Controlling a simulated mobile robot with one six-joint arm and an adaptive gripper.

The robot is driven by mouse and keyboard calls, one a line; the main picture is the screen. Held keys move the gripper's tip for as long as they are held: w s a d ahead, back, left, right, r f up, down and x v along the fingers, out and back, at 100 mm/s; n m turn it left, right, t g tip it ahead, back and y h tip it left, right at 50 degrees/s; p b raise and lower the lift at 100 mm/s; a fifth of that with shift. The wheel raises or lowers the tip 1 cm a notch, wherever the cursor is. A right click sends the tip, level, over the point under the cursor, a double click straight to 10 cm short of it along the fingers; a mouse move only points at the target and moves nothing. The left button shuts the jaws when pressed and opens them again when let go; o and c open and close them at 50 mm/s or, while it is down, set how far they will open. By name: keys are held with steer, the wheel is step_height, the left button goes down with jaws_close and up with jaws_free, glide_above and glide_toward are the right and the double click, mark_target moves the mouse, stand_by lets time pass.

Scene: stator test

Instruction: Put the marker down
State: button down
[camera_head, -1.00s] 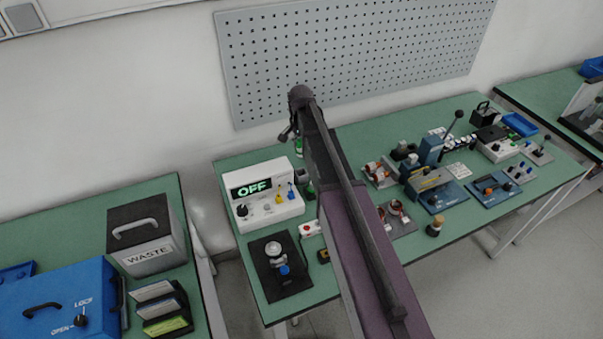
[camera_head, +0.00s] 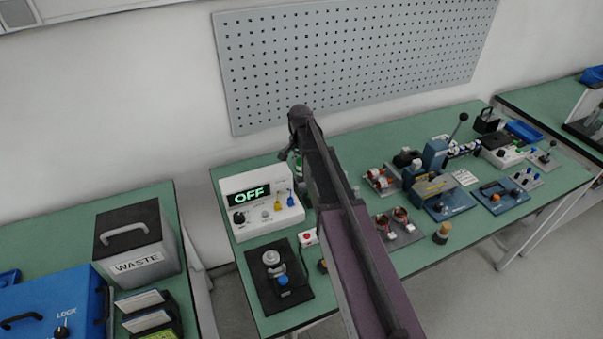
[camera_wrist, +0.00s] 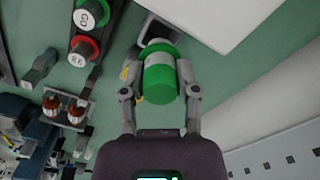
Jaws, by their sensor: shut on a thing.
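The marker (camera_wrist: 159,80) shows in the wrist view as a thick cylinder with a green end and a pale grey band. My gripper (camera_wrist: 160,82) is shut on it, one finger on each side. Beyond the marker is a dark, pale-rimmed piece (camera_wrist: 160,27), partly hidden by it; I cannot tell whether they touch. In the head view my gripper (camera_head: 292,156) is low over the back of the bench, right behind the tester, and is mostly hidden by my arm.
A white tester reading OFF (camera_head: 262,200) stands on the green bench (camera_head: 330,291) close by. In the wrist view a green-ringed cylinder (camera_wrist: 90,14) and a red-ringed one (camera_wrist: 83,48) stand to the left. The pegboard (camera_head: 350,65) is behind.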

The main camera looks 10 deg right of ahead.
mark_target(300, 172)
steer(key=shift+f+b, duration=1.9)
steer(key=shift+f+b, duration=0.45)
steer(key=shift+c, duration=1.8)
jaws_free()
steer(key=shift+r, duration=0.2)
step_height(300, 172, up, 13)
steer(key=p, duration=1.3)
steer(key=shift+f, duration=0.2)
steer(key=s+n, duration=0.9)
steer(key=s, duration=1.4)
steer(key=shift+s+d, duration=0.15)
steer(key=shift+d, duration=0.05)
